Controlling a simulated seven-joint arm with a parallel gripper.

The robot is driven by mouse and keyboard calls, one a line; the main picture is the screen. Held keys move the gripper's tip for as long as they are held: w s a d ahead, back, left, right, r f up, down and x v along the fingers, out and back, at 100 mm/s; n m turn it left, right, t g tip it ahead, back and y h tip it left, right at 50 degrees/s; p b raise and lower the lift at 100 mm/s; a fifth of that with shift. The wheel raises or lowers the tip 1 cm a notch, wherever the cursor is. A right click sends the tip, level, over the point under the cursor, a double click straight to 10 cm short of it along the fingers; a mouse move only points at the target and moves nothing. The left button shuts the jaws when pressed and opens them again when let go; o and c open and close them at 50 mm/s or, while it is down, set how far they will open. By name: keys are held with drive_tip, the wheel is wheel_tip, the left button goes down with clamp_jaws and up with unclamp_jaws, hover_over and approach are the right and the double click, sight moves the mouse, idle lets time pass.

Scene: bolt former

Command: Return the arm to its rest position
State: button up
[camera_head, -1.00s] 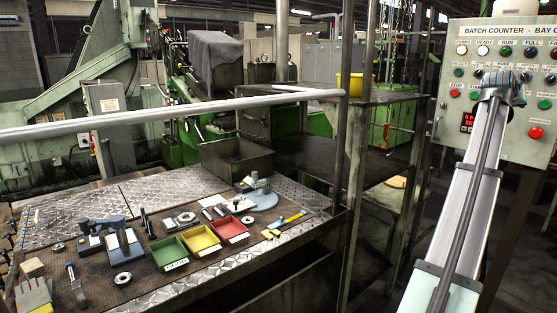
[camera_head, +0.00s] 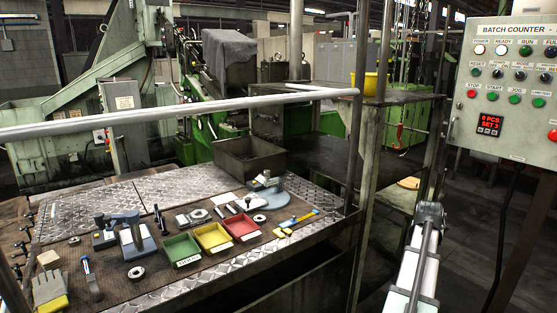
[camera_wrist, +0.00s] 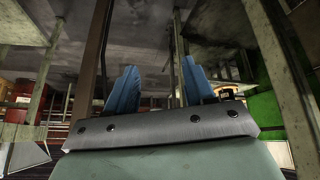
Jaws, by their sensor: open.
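My arm (camera_head: 419,265) shows at the lower right in the head view, low beside the front right post and below the batch counter panel (camera_head: 517,95). My gripper (camera_wrist: 160,88) shows in the wrist view, with two blue fingers standing apart and nothing between them. Its fingers cannot be made out in the head view. The panel's display (camera_head: 489,124) is lit red and reads "0 PCS" and "SET 3".
A workbench (camera_head: 215,283) at the left holds green (camera_head: 181,250), yellow (camera_head: 212,237) and red (camera_head: 240,226) trays and several tools. A silver rail (camera_head: 180,114) crosses above it. A post (camera_head: 367,150) stands close left of my arm. A yellow bucket (camera_head: 371,82) stands behind.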

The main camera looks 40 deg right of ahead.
drive_tip(key=w+a+f+n+g+y, duration=0.1)
drive_tip(key=w+a+f+n+y, duration=0.15)
drive_tip(key=a+f, duration=0.9)
drive_tip(key=w+a+f+n+y, duration=0.15)
drive_tip(key=w+a+f, duration=0.25)
drive_tip(key=a+f, duration=0.8)
drive_tip(key=w+a+f+n+g+y, duration=0.1)
drive_tip(key=w+a+f+y, duration=0.15)
drive_tip(key=a+f, duration=0.9)
drive_tip(key=s+a+f+n+g, duration=0.2)
drive_tip(key=s+a+f, duration=0.3)
drive_tip(key=a, duration=0.7)
drive_tip(key=s+a+f+n+g, duration=0.2)
drive_tip(key=s+a+f, duration=0.3)
drive_tip(key=a, duration=0.7)
drive_tip(key=s+a+f+n+g, duration=0.2)
drive_tip(key=s+a+f+n, duration=0.2)
drive_tip(key=a, duration=0.9)
drive_tip(key=shift+s+f, duration=0.75)
drive_tip(key=shift+s, duration=0.9)
